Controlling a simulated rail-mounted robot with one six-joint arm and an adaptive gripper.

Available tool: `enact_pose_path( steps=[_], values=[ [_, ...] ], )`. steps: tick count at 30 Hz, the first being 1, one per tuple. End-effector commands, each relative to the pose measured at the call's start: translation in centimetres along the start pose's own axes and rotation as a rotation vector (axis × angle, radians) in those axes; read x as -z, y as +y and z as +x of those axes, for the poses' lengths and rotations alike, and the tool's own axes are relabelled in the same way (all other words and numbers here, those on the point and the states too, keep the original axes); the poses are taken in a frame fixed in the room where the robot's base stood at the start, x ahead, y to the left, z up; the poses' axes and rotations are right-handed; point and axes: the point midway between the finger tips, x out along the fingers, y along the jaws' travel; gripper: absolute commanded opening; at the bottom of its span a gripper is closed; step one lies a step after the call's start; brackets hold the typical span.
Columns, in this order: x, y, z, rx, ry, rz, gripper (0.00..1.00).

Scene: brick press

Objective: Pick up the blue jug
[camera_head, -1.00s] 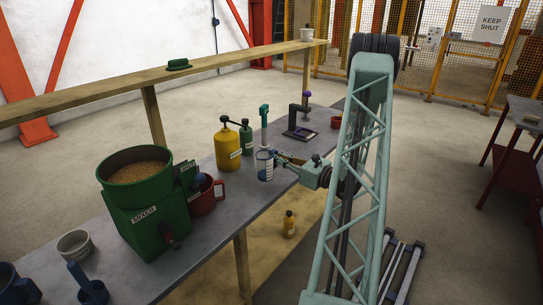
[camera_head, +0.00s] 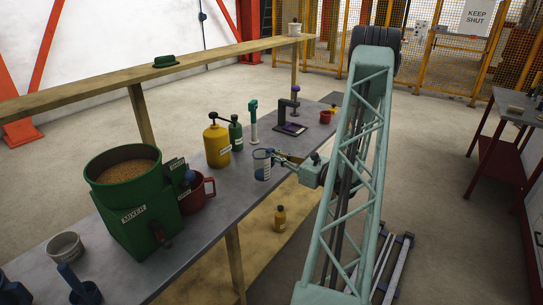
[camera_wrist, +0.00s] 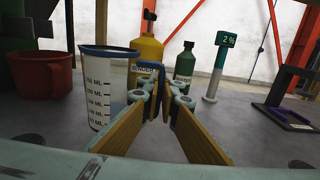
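The blue jug is a clear measuring jug with a blue rim, blue handle and ML marks. It stands upright on the grey bench (camera_head: 202,238) in the head view (camera_head: 262,165) and fills the left middle of the wrist view (camera_wrist: 108,90). My gripper (camera_wrist: 163,98) is open at the right side of the jug. Its two fingers with tan pads point at the blue handle, which shows between the fingertips. A gap shows between the tips, and I cannot tell whether either touches the handle. In the head view, my gripper (camera_head: 279,157) is right of the jug.
A red mug (camera_head: 198,194) and green mixer (camera_head: 140,221) stand left of the jug. A yellow bottle (camera_head: 217,145), green bottle (camera_head: 236,135) and a green-and-white upright meter (camera_head: 253,122) stand behind it. A dark press-like stand (camera_head: 290,121) is farther along the bench. A small orange bottle (camera_head: 280,217) is below.

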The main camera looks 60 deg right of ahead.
Motion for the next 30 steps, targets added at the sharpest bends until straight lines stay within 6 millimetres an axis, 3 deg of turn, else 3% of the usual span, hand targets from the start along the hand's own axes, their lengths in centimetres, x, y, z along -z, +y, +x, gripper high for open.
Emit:
enact_pose_path(
  steps=[30],
  values=[
    [-0.78,-0.2,0.4,0.006,-0.001,-0.001,0.0]
  ],
)
